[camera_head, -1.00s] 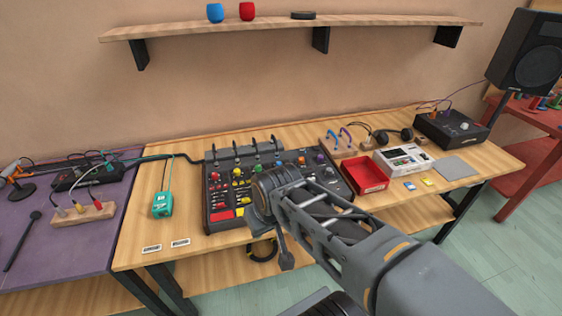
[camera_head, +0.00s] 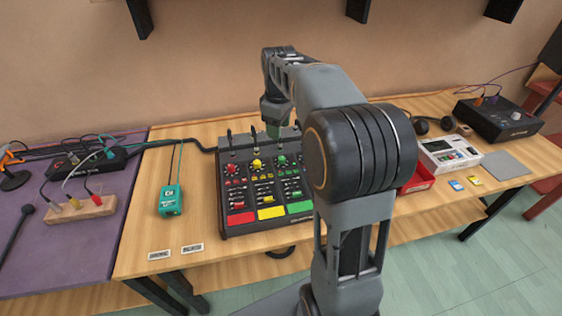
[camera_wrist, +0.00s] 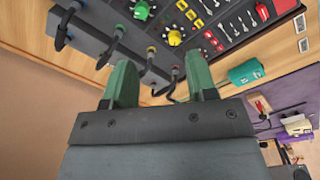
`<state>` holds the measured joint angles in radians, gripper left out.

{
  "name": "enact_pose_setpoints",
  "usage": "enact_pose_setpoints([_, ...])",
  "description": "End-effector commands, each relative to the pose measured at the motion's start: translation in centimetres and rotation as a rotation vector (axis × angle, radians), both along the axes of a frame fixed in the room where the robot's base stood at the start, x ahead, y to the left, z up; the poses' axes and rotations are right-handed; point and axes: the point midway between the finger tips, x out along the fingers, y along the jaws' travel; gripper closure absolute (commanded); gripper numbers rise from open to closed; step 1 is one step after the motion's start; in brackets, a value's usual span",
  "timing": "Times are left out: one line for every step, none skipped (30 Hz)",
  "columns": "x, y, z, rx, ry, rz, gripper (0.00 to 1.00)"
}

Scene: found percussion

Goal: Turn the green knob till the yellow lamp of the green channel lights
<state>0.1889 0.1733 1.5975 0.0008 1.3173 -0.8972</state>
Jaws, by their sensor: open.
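The green knob (camera_head: 281,160) is on the third channel from the left of the dark mixing console (camera_head: 226,213), right of the yellow knob (camera_head: 257,164). In the wrist view the green knob (camera_wrist: 141,10) is at the top edge, and the yellow knob (camera_wrist: 175,38) is beside it. My gripper (camera_head: 277,128) is above the console's back edge, apart from the knob. In the wrist view its two green fingers (camera_wrist: 160,82) are spread with nothing between them. The green channel's lamps are too small to tell lit or unlit. My arm hides the console's right part.
Plugs and cables (camera_wrist: 118,35) stand along the console's back edge, close to my fingers. A teal box (camera_head: 170,200) lies left of the console. A red tray (camera_head: 418,180) and a white device (camera_head: 450,155) are at the right.

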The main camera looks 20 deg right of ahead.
Motion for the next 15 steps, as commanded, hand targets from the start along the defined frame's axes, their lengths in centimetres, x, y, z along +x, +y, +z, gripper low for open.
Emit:
enact_pose_setpoints([1.1, -0.8, -0.8, 0.001, 0.016, 0.034, 0.48])
enact_pose_setpoints([1.6, -1.1, -1.1, 0.002, 0.023, 0.057, 0.48])
enact_pose_setpoints([2.1, -1.5, -1.3, 0.002, 0.033, 0.084, 0.48])
enact_pose_setpoints([2.4, -1.8, -1.4, 0.003, 0.036, 0.101, 0.48])
enact_pose_setpoints([2.7, -2.0, -1.6, 0.004, 0.042, 0.115, 0.48])
enact_pose_setpoints([3.0, -2.2, -1.8, 0.004, 0.047, 0.131, 0.48])
enact_pose_setpoints([3.1, -2.3, -2.1, 0.005, 0.051, 0.140, 0.48])
enact_pose_setpoints([3.3, -2.4, -2.3, 0.006, 0.053, 0.148, 0.48])
enact_pose_setpoints([3.4, -2.5, -2.7, 0.005, 0.055, 0.154, 0.48])
enact_pose_setpoints([3.4, -2.5, -3.1, 0.006, 0.056, 0.157, 0.48])
enact_pose_setpoints([3.4, -2.5, -3.5, 0.006, 0.057, 0.160, 0.48])
enact_pose_setpoints([3.4, -2.5, -4.2, 0.007, 0.059, 0.162, 0.48])
enact_pose_setpoints([3.4, -2.5, -4.7, 0.007, 0.058, 0.162, 0.48])
enact_pose_setpoints([3.4, -2.5, -5.3, 0.007, 0.059, 0.162, 0.48])
enact_pose_setpoints([3.4, -2.5, -6.1, 0.007, 0.058, 0.162, 0.48])
